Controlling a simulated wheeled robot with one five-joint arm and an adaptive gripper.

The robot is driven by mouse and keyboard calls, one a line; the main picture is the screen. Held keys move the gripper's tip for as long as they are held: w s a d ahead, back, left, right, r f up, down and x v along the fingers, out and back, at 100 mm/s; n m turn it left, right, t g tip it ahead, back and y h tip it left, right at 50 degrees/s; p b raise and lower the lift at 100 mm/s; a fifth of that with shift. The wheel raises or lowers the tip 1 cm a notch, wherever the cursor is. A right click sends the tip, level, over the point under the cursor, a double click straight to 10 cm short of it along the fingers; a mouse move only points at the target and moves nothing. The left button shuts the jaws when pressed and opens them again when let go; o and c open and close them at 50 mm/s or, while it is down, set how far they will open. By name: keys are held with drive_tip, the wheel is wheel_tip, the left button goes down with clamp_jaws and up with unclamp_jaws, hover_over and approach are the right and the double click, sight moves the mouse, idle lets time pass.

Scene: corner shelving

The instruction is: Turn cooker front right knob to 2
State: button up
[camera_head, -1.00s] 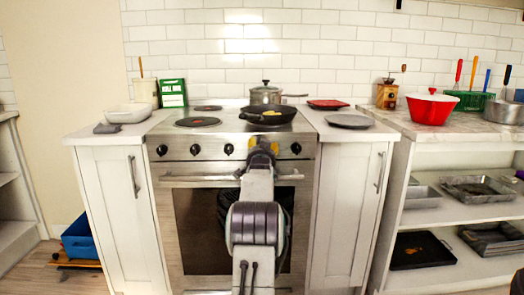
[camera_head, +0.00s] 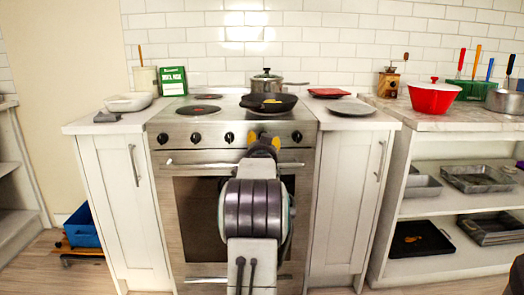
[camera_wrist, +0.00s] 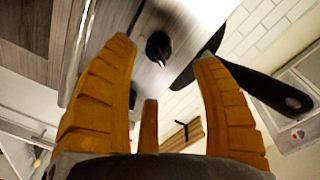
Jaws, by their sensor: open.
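The steel cooker (camera_head: 190,158) stands between two white cabinets, with a row of black knobs along its front panel. The rightmost knob (camera_head: 297,136) shows clear to the right of my gripper (camera_head: 263,142), whose yellow fingers are up at the panel. In the wrist view, my gripper (camera_wrist: 165,50) is open, with a black knob (camera_wrist: 158,47) bearing a pale pointer line in the gap between its fingertips. I see no finger closed on the knob. Another dark knob is partly hidden by the left finger. The numbers on the panel cannot be read.
A black frying pan (camera_head: 268,103) stands on the hob at the right; its handle reaches close to the right finger in the wrist view (camera_wrist: 262,90). A lidded pot (camera_head: 265,85) stands behind it. The oven handle (camera_head: 205,167) runs below the knobs.

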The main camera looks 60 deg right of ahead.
drive_tip(key=shift+v, duration=2.55)
